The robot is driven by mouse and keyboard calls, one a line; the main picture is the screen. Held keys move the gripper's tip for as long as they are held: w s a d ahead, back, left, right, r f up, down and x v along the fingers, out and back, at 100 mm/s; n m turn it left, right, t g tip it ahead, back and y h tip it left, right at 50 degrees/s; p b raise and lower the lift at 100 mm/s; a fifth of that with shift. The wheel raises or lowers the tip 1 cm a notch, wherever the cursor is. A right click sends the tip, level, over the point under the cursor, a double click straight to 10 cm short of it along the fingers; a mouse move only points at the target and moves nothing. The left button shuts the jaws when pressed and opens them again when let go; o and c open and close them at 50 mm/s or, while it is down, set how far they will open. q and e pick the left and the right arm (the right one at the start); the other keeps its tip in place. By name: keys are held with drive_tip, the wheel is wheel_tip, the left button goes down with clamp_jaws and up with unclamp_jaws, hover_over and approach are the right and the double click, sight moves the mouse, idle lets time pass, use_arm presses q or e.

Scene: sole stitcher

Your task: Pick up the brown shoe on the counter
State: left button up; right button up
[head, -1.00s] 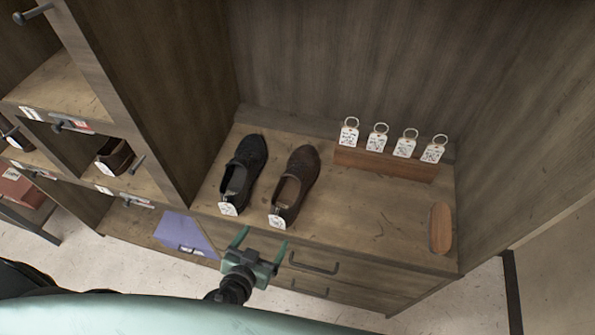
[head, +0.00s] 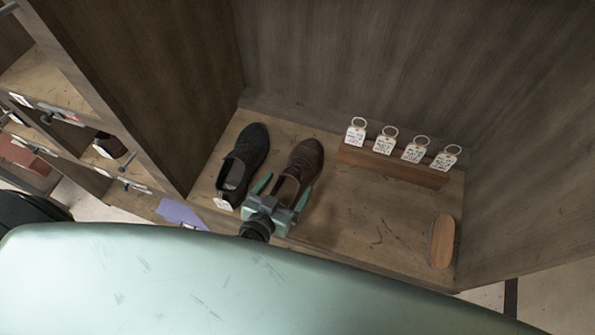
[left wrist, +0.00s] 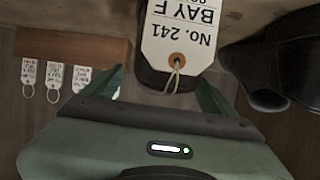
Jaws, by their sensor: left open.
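The brown shoe (head: 303,162) lies on the wooden counter (head: 355,222), toe toward the back wall. My left gripper (head: 285,187) is open at its heel end, with one finger on each side of the heel in the head view. In the left wrist view the heel (left wrist: 165,82) shows between the open fingers, with a white tag (left wrist: 182,35) reading "No. 241 BAY F" hanging on it. Whether the fingers touch the shoe I cannot tell. A black shoe (head: 245,160) lies just left of it and also shows in the left wrist view (left wrist: 275,65). My right gripper is not in view.
A wooden block (head: 393,167) with several ringed tags stands at the back right. An oval wooden piece (head: 442,241) lies near the right edge. The counter between is clear. A tall partition (head: 160,90) and shelves bound the left.

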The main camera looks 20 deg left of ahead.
sight(294, 175)
use_arm(q)
drive_tip(key=p+x, duration=0.2)
drive_tip(key=x, duration=0.2)
drive_tip(key=shift+w, duration=0.25)
drive_tip(key=shift+w+f, duration=0.25)
drive_tip(key=shift+w, duration=0.05)
drive_tip(key=shift+s, duration=0.1)
drive_tip(key=shift+c, duration=0.4)
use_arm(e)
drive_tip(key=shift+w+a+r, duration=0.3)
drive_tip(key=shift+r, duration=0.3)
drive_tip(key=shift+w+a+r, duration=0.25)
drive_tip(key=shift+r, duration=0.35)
use_arm(q)
drive_tip(key=c, duration=1.5)
drive_tip(key=shift+r, duration=0.1)
clamp_jaws()
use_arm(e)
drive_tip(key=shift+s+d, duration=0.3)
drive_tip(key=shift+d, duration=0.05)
